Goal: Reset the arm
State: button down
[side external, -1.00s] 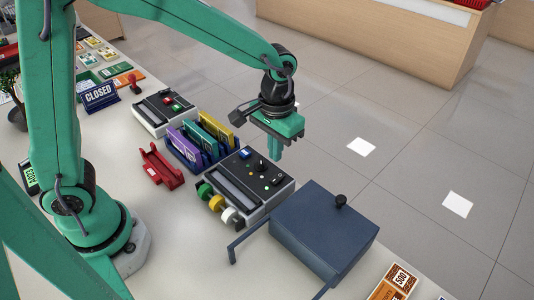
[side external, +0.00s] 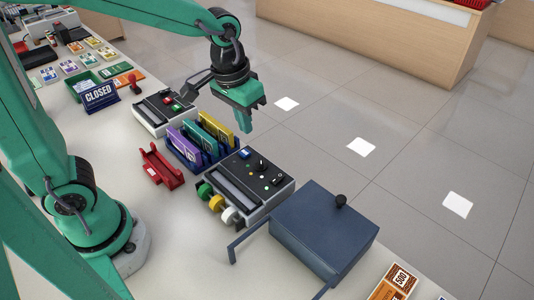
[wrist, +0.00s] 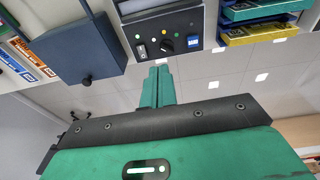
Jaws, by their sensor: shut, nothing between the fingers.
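My green gripper (side external: 243,121) is shut and empty. In the side external view it hangs in the air, fingers down, behind the blue holder and the grey control box as seen there. In the wrist view its two fingers (wrist: 157,86) lie together with nothing between them, below the control panel in the picture. My arm reaches over the counter (side external: 128,176) from the left.
A control box with a knob (side external: 247,184), a blue holder with purple, teal and yellow packs (side external: 200,143), a second box (side external: 164,110), a dark blue box (side external: 325,226), a red tray (side external: 162,168) and a CLOSED sign (side external: 101,96) stand on the counter.

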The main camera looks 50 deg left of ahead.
jog(key=s+a+r+t, duration=0.3)
jog(key=s+a+r, duration=0.2)
jog(key=s+a, duration=0.3)
jog(key=s, duration=0.3)
jog(key=shift+t, duration=0.4)
